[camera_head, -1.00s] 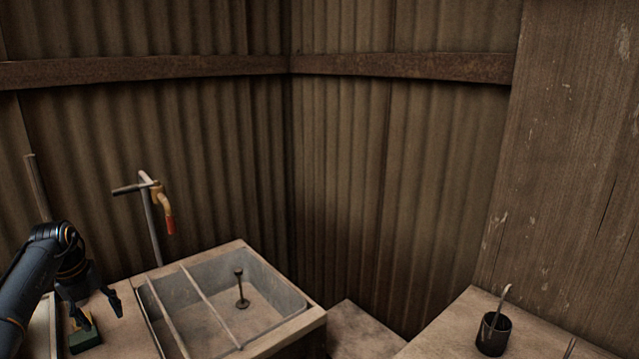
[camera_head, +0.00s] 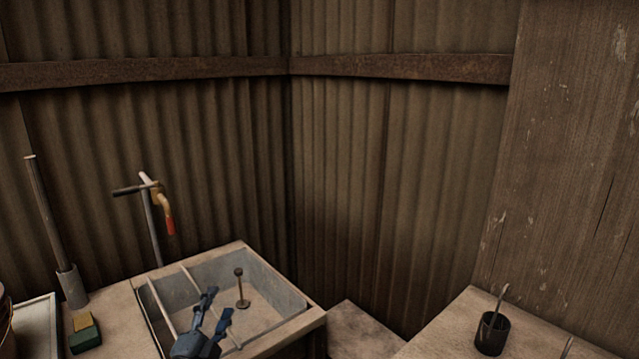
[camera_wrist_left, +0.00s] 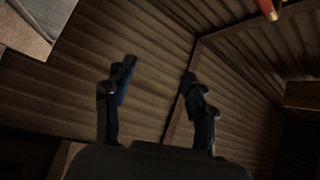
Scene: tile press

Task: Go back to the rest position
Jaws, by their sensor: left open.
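My left gripper (camera_head: 213,308) is in front of the sink in the head view, its two fingers apart and pointing up. Nothing is between them. In the left wrist view its fingers (camera_wrist_left: 158,85) stand apart with only the corrugated wall behind them. My right gripper is in neither view.
A sink (camera_head: 290,295) with a dark upright plug and two rails stands at the corner. A tap (camera_head: 153,195) rises behind it. A green and yellow sponge (camera_head: 84,335) lies left. A dark cup (camera_head: 493,333) holding a utensil stands on the right counter.

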